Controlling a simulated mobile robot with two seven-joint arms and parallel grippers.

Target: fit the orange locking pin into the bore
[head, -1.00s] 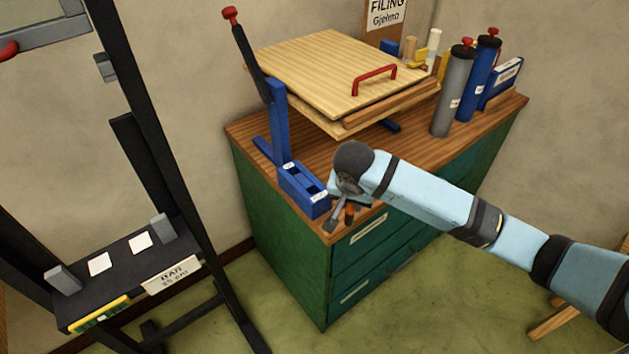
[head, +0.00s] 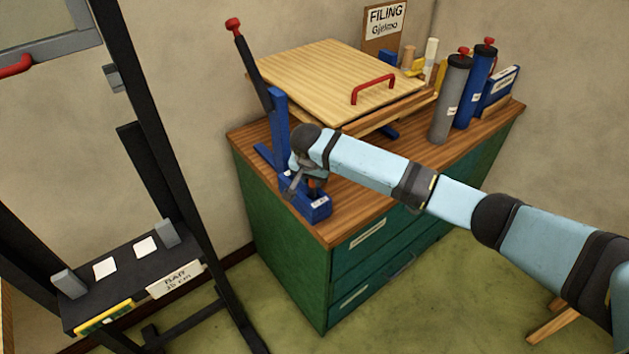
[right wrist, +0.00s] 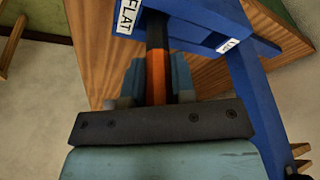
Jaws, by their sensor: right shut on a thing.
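My right gripper (head: 304,188) is over the blue base block (head: 319,212) of a lever stand on the cabinet's near left corner. It is shut on the orange locking pin (right wrist: 156,76), which sits between the two fingers in the right wrist view. The pin's dark end (right wrist: 156,30) reaches to the blue block (right wrist: 205,12), which bears a "FLAT" label (right wrist: 128,17) and a second small label (right wrist: 228,45). The bore itself is hidden, so I cannot tell whether the dark end is inside it. My left gripper is not in view.
A blue post (head: 280,120) with a dark, red-knobbed lever (head: 250,65) rises beside the gripper. A wooden press board (head: 320,75) with a red handle (head: 373,87) lies behind. Grey and blue cylinders (head: 452,100) stand further right. A black easel (head: 150,150) is at left.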

